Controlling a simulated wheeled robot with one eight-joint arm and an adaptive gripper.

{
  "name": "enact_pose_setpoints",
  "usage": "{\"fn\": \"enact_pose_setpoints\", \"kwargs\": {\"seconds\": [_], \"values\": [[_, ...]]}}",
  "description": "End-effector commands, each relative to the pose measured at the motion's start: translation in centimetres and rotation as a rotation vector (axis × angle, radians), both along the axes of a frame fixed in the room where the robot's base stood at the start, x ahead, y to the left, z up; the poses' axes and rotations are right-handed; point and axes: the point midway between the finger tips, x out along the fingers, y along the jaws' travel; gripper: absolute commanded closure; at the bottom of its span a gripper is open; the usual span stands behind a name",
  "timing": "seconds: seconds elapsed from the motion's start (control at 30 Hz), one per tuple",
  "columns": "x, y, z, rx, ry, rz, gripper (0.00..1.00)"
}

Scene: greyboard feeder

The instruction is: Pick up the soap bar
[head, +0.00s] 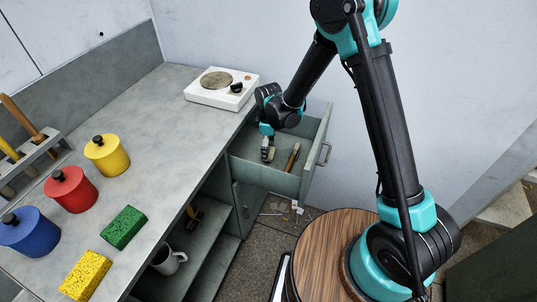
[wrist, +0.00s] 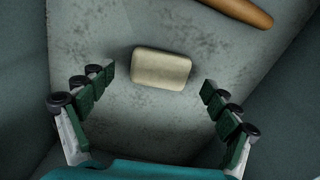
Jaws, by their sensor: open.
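The soap bar (wrist: 161,68) is a cream, rounded block. In the wrist view it lies flat on the grey, speckled bottom of the open drawer (head: 251,174). My gripper (wrist: 158,84) is open above it, with its two green fingers apart on the left and right of the bar. The bar lies between and slightly beyond the fingertips, and I see no contact. In the head view my gripper (head: 268,153) points down into the drawer, and the soap bar cannot be made out clearly there.
A brown wooden-handled item (head: 292,157) lies in the drawer to the right of my gripper; the drawer walls are close. A white hot plate (head: 221,89) stands on the counter (head: 165,110). Coloured canisters and sponges are further left. A white mug (head: 168,261) is on the shelf below.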

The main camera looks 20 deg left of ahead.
Motion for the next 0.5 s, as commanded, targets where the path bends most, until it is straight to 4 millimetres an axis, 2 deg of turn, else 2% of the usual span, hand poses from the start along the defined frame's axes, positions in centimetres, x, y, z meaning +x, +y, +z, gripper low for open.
{"fn": "enact_pose_setpoints", "kwargs": {"seconds": [0.13, 0.37, 0.4, 0.5], "values": [[0.01, 0.0, -1.17, 0.0, 0.0, 0.0, 0.11], [-0.01, -0.01, -1.31, 0.0, 0.0, 0.0, 0.11], [-0.01, -0.01, -1.31, 0.0, 0.0, 0.0, 0.12], [0.0, -0.01, -1.3, 0.0, 0.0, 0.0, 0.25]]}}
